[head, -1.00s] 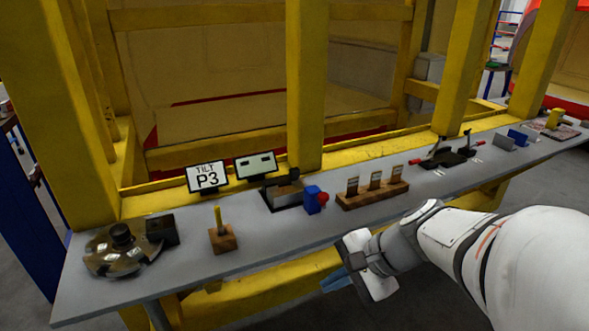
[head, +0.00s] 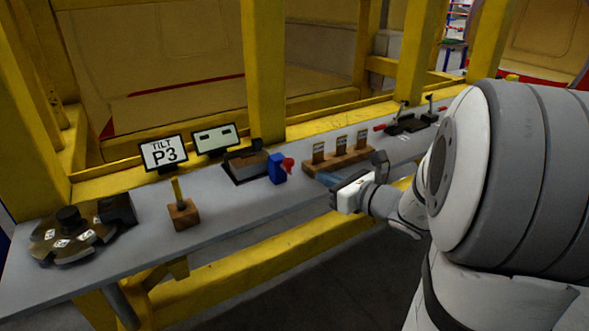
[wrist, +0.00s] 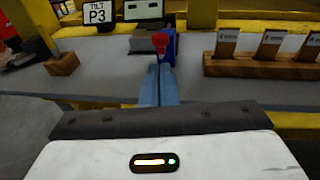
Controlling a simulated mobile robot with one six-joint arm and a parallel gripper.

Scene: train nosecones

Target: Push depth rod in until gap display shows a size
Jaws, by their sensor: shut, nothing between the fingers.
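The depth rod shows as a red knob (head: 289,164) on the side of a blue block (head: 276,169) beside a dark fixture (head: 247,166). The gap display (head: 215,139) behind it shows only two dark dashes. My gripper (head: 322,178) is shut and empty, to the right of the knob in the head view. In the wrist view, my blue fingertips (wrist: 160,72) lie together and point toward the red knob (wrist: 160,42), just below it in the picture. I cannot tell whether they touch it; in the head view they look apart.
A wooden block with several labelled tags (head: 339,150) stands right behind my gripper. A sign reading TILT P3 (head: 164,153), a wooden block with a yellow peg (head: 183,212) and a round dial (head: 69,236) stand left. Yellow posts (head: 265,70) rise behind the grey bench (head: 130,245).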

